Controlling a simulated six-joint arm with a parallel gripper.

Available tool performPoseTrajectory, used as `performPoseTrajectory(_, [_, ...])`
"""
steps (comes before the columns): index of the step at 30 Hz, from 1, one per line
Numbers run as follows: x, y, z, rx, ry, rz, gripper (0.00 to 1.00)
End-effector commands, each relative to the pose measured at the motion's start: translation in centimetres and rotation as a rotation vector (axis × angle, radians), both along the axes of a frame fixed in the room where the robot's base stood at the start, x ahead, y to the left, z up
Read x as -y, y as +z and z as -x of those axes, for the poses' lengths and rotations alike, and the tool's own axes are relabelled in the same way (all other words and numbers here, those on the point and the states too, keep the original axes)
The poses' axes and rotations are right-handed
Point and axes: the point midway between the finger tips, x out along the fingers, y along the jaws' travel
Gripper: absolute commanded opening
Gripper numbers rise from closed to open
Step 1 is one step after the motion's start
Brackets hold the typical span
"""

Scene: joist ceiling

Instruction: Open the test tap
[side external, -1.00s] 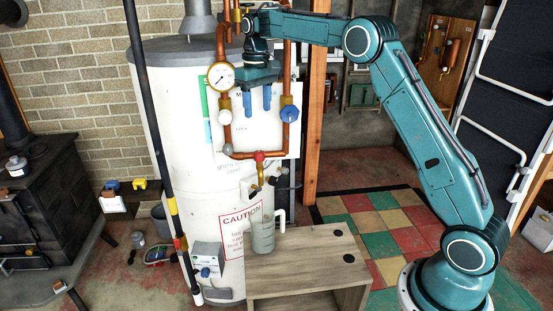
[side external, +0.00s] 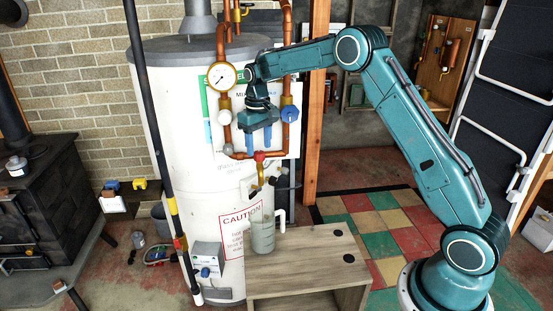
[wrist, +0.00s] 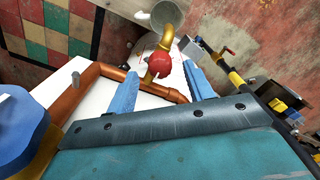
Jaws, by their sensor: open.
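The test tap has a red knob (side external: 259,156) on the copper pipe with a brass spout (side external: 260,176) hanging below. In the wrist view the red knob (wrist: 159,65) and brass spout (wrist: 172,36) show just past the fingertips, between the two fingers. My gripper (side external: 260,151) points down with its blue fingers apart, just above the tap. In the wrist view my gripper (wrist: 160,70) is open and empty. I cannot tell whether a finger touches the knob. A jug (side external: 262,237) with a white handle stands under the spout; its rim (wrist: 152,17) shows in the wrist view.
Copper pipes run on both sides of my gripper, with a white knob (side external: 225,117), a blue knob (side external: 290,114) and a gauge (side external: 221,76). The white tank (side external: 175,130) stands behind. A wooden stand (side external: 305,262) holds the jug. A black pole (side external: 150,130) rises at left.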

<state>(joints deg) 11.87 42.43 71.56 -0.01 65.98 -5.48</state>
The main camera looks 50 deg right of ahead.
Motion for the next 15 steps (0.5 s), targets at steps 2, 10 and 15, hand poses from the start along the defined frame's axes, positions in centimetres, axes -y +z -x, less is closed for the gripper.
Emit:
performPoseTrajectory(2, [0.0, -0.9, 0.0, -0.003, 0.0, 0.0, 0.52])
performPoseTrajectory(10, [0.0, -1.9, 0.0, -0.001, 0.0, 0.0, 0.52])
performPoseTrajectory(15, [0.0, -1.9, 0.0, -0.001, 0.0, 0.0, 0.52])
